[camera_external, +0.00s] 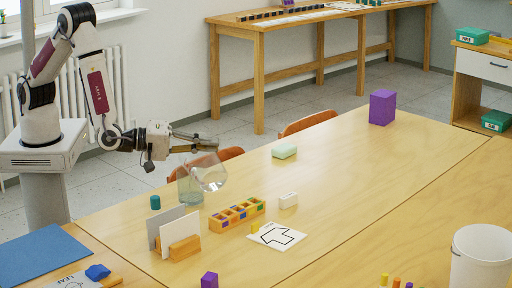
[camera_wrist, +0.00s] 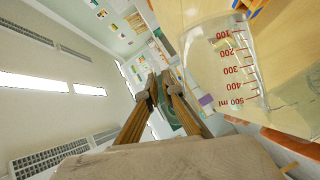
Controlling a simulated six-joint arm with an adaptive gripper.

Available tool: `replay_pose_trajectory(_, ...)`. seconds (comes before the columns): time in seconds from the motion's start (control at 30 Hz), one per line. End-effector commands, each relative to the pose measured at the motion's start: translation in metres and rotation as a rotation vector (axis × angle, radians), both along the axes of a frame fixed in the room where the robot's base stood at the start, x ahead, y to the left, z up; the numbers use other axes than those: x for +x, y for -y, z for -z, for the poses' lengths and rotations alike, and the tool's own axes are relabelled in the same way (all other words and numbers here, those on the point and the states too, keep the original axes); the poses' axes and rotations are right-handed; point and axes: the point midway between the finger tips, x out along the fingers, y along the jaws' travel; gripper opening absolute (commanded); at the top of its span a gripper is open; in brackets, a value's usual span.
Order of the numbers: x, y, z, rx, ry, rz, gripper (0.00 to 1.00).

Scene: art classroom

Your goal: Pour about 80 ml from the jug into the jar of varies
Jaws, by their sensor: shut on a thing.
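The jug (camera_external: 209,174) is clear and looks tilted, just above and right of the jar, below my fingertips. In the wrist view the jug (camera_wrist: 222,62) shows red marks from 100 to 500 ml, with the 500 end lowest in the picture. My gripper (camera_external: 208,144) reaches in from the left and is shut on the jug; the exact grip point is unclear. The fingers (camera_wrist: 165,88) also show in the wrist view. The jar (camera_external: 189,190) is pale greenish glass, upright on the table, partly overlapped by the jug. I cannot make out a liquid level or a stream.
A teal cylinder (camera_external: 155,202) stands left of the jar. A wooden compartment box (camera_external: 236,215), a white block (camera_external: 288,200) and a shape card (camera_external: 277,236) lie in front. Upright panels in a wooden holder (camera_external: 184,248) stand nearby.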

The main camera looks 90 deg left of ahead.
Motion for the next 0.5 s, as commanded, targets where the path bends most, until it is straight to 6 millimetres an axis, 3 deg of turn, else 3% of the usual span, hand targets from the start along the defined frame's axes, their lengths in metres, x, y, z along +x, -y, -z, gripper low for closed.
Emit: replay_pose_trajectory(0.5, -0.0016, -0.0036, -0.0033, -0.021, 0.013, 0.000, 0.00)
